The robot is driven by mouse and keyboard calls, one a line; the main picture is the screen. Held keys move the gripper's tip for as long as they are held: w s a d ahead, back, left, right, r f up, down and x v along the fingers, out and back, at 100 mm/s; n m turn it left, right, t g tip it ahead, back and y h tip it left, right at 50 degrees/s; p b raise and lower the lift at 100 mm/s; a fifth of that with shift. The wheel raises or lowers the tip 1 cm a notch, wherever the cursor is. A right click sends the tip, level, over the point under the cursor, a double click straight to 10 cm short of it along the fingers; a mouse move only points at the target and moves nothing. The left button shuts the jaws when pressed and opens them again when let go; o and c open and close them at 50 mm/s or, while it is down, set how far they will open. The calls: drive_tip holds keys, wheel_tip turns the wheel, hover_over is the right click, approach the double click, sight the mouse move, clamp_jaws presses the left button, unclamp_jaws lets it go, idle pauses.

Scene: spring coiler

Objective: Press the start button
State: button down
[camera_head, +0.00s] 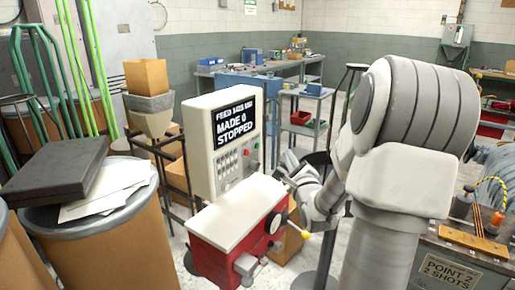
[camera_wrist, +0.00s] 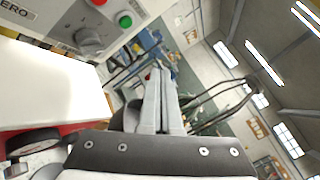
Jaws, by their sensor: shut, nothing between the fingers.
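The coiler's white control box (camera_head: 205,150) stands upright with a dark screen (camera_head: 235,122) that reads "MADE 0 STOPPED". A green button (camera_head: 254,165) and a red button (camera_head: 246,152) sit on its panel. In the wrist view the green button (camera_wrist: 124,20) and red button (camera_wrist: 98,2) are at the top, above a grey knob (camera_wrist: 90,40). I cannot read a start label. My gripper (camera_head: 284,168) is just right of the panel in the head view. In the wrist view my gripper (camera_wrist: 158,72) has its fingers together and empty, below and right of the green button, apart from it.
The coiler's red base with a white top (camera_head: 235,215) lies below the panel, with a yellow-tipped lever (camera_head: 305,234) at its right. A brown drum (camera_head: 100,240) stands at left. A grey bench (camera_head: 465,250) is at right. A cart with a red bin (camera_head: 300,117) stands behind.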

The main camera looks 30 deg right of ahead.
sight(257, 146)
drive_tip(key=w+a+b, duration=0.1)
drive_tip(key=w+a, duration=0.1)
drive_tip(key=w, duration=0.4)
drive_tip(key=shift+w+a, duration=0.35)
drive_tip(key=shift+a, duration=0.05)
drive_tip(key=shift+w, duration=0.1)
idle(1.6)
drive_tip(key=shift+w+a+b, duration=0.15)
drive_tip(key=shift+w+b, duration=0.15)
